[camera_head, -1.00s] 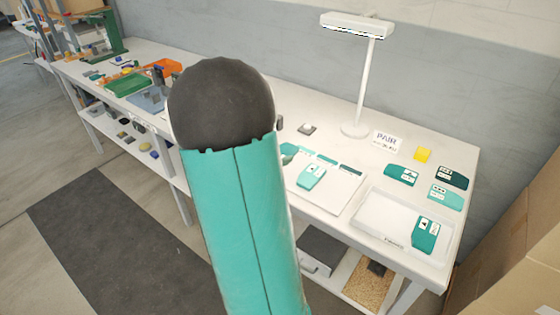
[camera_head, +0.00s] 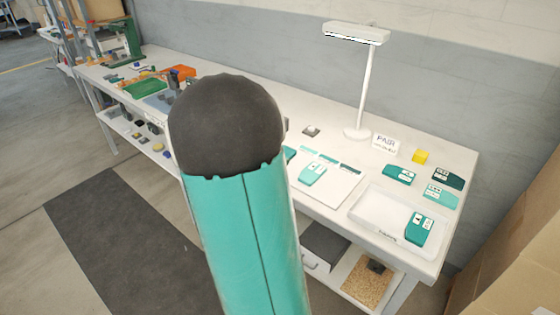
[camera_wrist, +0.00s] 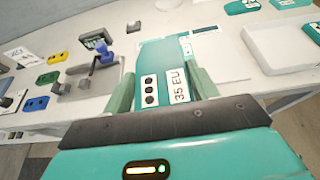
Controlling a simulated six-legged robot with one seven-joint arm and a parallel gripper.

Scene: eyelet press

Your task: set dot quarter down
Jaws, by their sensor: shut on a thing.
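The dot quarter (camera_wrist: 160,60), a teal shoe-part piece with a white label of dark dots and a "35 EU" label, is between the fingers of my gripper (camera_wrist: 162,90) in the wrist view. My gripper is shut on it, above the white bench. Whether its far end touches the bench top is unclear. In the head view my arm hides the gripper. A white board (camera_head: 342,192) there carries a labelled teal piece (camera_head: 313,174) and teal strips along its back edge. Another teal piece (camera_head: 289,153) shows partly beside my arm; I cannot tell if it is the held one.
A white tray (camera_head: 364,213) at the right holds a teal piece (camera_head: 418,228). Several teal pieces, a yellow block (camera_head: 421,156), a PAIR sign (camera_head: 384,144) and a lamp (camera_head: 358,90) stand behind. Small tools and coloured parts lie left in the wrist view.

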